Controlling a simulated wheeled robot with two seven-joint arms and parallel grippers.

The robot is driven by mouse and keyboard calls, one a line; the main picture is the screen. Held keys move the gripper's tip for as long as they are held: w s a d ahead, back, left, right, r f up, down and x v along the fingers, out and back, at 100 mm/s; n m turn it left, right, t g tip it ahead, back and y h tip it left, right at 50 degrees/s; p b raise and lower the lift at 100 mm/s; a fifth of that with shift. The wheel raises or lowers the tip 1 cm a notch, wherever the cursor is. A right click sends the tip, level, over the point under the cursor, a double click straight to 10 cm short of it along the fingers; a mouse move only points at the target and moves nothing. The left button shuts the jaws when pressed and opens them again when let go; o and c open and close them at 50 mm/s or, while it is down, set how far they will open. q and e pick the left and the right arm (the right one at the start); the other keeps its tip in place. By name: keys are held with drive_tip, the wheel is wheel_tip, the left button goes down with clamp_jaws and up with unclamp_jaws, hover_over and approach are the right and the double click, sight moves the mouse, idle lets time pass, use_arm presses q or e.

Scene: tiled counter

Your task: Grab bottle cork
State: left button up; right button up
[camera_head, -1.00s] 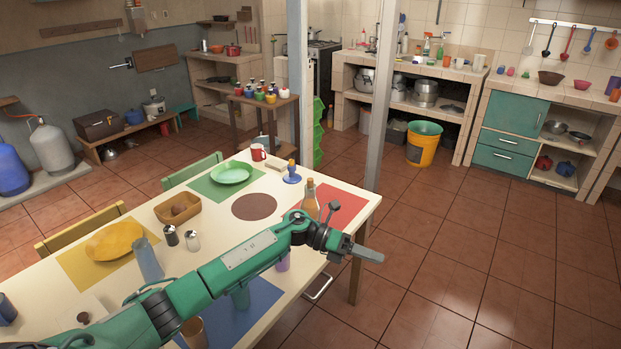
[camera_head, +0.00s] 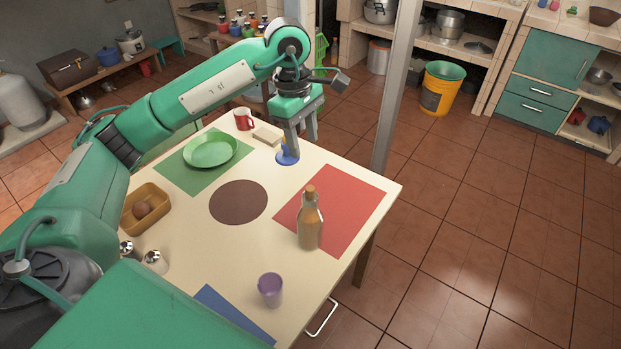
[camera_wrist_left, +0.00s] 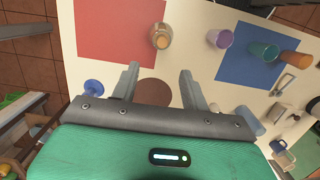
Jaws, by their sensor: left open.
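An amber bottle (camera_head: 310,225) stands upright on the table, at the edge of the red mat, with a brown cork (camera_head: 310,191) in its neck. My left gripper (camera_head: 302,143) points down over the table's far side, beyond the bottle and apart from it. Its fingers are open and empty. In the left wrist view, the bottle (camera_wrist_left: 162,30) and its cork (camera_wrist_left: 160,42) appear beyond the open left gripper (camera_wrist_left: 160,70), between the lines of its two fingers. My right gripper is not in view.
A small blue object (camera_head: 285,157) stands close to the left fingers, partly hidden by them. A red mug (camera_head: 243,119), a green plate (camera_head: 211,150) and a purple cup (camera_head: 270,290) are on the table. The brown round mat (camera_head: 238,202) is bare.

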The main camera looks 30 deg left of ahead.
use_arm(q)
drive_tip(key=p, duration=0.1)
approach(310, 188)
drive_tip(key=f, duration=0.3)
drive_tip(key=shift+w+d+f+p, duration=0.1)
drive_tip(key=shift+d+f+p, duration=0.15)
drive_tip(key=shift+f+p, duration=0.1)
drive_tip(key=shift+f, duration=0.2)
drive_tip(key=shift+d+f+p, duration=0.1)
drive_tip(key=shift+f+p, duration=0.2)
drive_tip(key=shift+p, duration=0.1)
wheel_tip(310, 188, down, 3)
drive_tip(key=shift+d+f+p, duration=0.15)
drive_tip(key=shift+d+p, duration=0.05)
drive_tip(key=shift+p, duration=0.55)
drive_tip(key=shift+f, duration=0.45)
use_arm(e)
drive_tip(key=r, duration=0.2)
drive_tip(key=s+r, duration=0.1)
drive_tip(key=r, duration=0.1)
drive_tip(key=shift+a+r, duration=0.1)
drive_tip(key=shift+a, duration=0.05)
use_arm(q)
drive_tip(key=shift+c, duration=0.3)
clamp_jaws()
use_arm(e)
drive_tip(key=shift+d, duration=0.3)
